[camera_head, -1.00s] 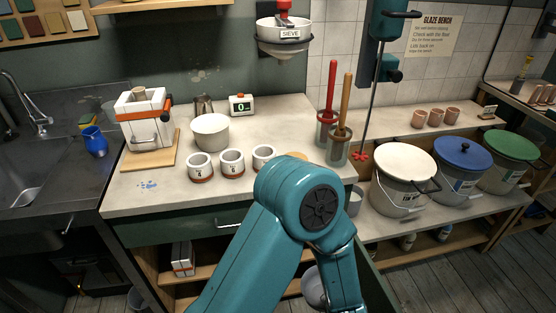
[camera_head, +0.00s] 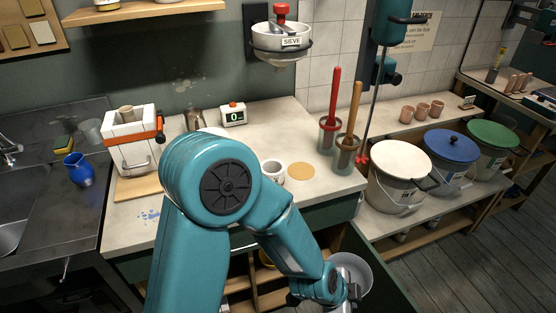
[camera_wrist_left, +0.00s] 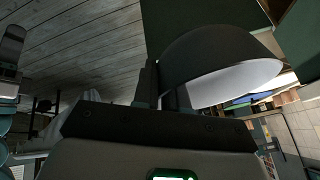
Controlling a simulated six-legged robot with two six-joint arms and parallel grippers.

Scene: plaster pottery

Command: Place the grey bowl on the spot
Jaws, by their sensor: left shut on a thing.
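The grey bowl (camera_head: 355,268) is in the lower right of the head view, below bench-top height, in front of the open lower cupboard. My left gripper (camera_head: 348,294) is shut on the bowl's rim. In the left wrist view the bowl (camera_wrist_left: 215,55) is tilted, with its dark outside and pale inside showing. The fingers (camera_wrist_left: 168,88) pinch its edge there. A round tan spot (camera_head: 301,171) lies bare on the bench top, up and left of the bowl. My right gripper is not in view.
A white cup (camera_head: 271,172) stands just left of the spot. Two jars with red and wooden handles (camera_head: 330,132) stand behind and right of it. Lidded buckets (camera_head: 400,165) stand at the right. An open green cupboard door (camera_head: 376,268) is beside the bowl.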

